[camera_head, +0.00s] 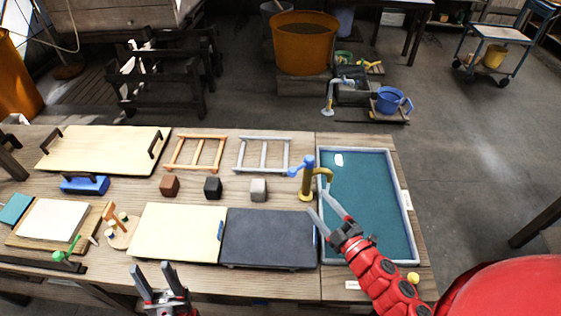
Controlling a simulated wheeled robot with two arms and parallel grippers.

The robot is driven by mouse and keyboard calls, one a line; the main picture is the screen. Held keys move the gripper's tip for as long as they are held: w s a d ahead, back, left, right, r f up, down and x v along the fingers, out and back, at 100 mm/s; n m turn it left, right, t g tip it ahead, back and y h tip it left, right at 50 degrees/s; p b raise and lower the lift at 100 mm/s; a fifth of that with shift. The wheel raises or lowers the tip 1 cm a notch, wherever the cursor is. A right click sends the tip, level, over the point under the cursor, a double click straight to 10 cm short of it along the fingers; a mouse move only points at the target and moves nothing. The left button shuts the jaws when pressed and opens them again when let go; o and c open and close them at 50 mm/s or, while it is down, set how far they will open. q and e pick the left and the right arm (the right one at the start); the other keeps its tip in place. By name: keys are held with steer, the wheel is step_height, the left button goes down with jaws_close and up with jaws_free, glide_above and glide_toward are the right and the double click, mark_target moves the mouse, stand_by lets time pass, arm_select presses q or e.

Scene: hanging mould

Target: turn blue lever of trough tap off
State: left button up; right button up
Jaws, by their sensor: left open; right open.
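The trough tap (305,188) is a yellow brass post with a curved spout that reaches over the left edge of the trough (383,151). A blue lever (295,171) sits at its top and points to the left. The trough is a light-rimmed basin with a teal inside. My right gripper (325,208) is open and empty, just below the tap and over the trough's left edge, apart from the lever. My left gripper (158,275) is open and empty near the table's front edge, well to the lower left of the tap.
A dark slab (268,239) and a cream board (178,231) lie left of the trough. Three small cubes, including a brown one (170,186), and two ladder-like frames lie behind them. A handled board (104,149) lies at the back left. Another tap (330,96) stands on the floor beyond.

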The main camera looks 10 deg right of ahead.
mark_target(294, 172)
steer(key=p+x, duration=0.3)
steer(key=x, duration=1.3)
steer(key=shift+w+p, duration=0.2)
steer(key=shift+p, duration=0.1)
steer(key=shift+w+a+f, duration=0.1)
steer(key=shift+w+a, duration=0.1)
steer(key=shift+w, duration=0.25)
jaws_close()
stand_by(0.3)
